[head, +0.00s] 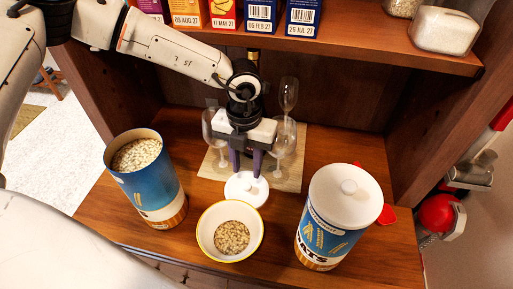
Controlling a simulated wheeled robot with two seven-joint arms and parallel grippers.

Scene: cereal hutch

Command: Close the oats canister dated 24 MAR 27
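Two blue oats canisters stand on the wooden counter. The left canister (150,185) is open at the top, with oats showing inside. The right canister (328,235) has a white knobbed lid (345,195) on it. I cannot read a date on either canister. A loose white lid (246,190) with a knob lies between them, behind the bowl. My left gripper (246,173) points down over this lid, its two dark fingers apart on either side of the knob. I cannot tell whether they touch the lid. My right gripper is not in view.
A yellow-rimmed bowl of oats (230,231) stands at the front between the canisters. Wine glasses (288,95) stand on a mat (289,177) close around my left gripper. A shelf with dated boxes (260,15) hangs above. A red object (387,215) lies behind the right canister.

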